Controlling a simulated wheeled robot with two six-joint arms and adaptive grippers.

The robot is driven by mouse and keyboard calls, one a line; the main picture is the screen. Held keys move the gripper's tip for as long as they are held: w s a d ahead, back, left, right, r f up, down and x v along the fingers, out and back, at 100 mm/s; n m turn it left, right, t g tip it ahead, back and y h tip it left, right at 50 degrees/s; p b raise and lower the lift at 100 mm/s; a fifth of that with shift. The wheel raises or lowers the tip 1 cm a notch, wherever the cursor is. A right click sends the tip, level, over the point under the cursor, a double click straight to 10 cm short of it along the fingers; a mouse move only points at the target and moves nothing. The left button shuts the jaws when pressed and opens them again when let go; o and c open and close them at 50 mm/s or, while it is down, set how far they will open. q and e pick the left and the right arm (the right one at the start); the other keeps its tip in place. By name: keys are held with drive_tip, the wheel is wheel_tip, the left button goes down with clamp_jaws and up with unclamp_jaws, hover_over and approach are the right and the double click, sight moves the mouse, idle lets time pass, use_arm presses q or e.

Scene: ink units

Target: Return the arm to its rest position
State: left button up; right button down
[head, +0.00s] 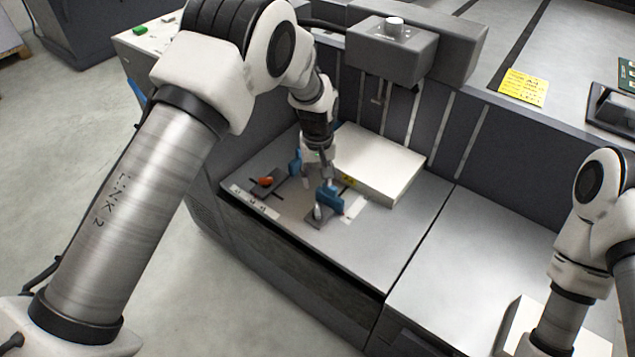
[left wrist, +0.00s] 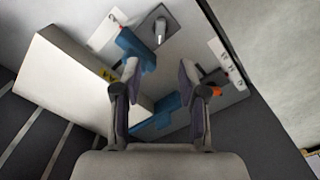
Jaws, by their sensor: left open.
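My left arm reaches in from the left, and its gripper (head: 317,182) hangs over the grey machine top (head: 375,235). In the left wrist view the gripper (left wrist: 160,75) is open, its two fingers apart with nothing held between them. Below it are two blue parts, one near a metal lever (left wrist: 159,30) on a dark plate and one lower down (left wrist: 158,118). In the head view the blue parts are at the front (head: 329,200) and behind (head: 295,162). My right arm shows at the right edge; its gripper is out of frame.
A white box (head: 385,165) lies just right of the gripper. A red-orange knob (head: 266,181) sits on a dark plate to its left. A grey overhanging unit (head: 392,50) stands behind.

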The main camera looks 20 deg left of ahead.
use_arm(q)
drive_tip(key=s+a+f+g, duration=0.1)
drive_tip(key=s+a+f, duration=0.1)
drive_tip(key=s+f, duration=0.65)
drive_tip(key=s+a+f+m+g, duration=0.1)
drive_tip(key=s+a+f+g, duration=0.2)
drive_tip(key=s, duration=1.1)
drive_tip(key=s+a+f, duration=0.2)
drive_tip(key=s+f, duration=0.5)
drive_tip(key=s, duration=0.4)
drive_tip(key=s+r+m+t, duration=0.1)
drive_tip(key=s+m, duration=0.1)
drive_tip(key=s, duration=0.3)
wheel_tip(320, 180, up, 15)
drive_tip(key=w+m+t+p, duration=0.1)
drive_tip(key=w+t+p, duration=0.2)
drive_tip(key=p, duration=1.1)
drive_tip(key=shift+a+m, duration=0.25)
drive_tip(key=shift+m, duration=0.15)
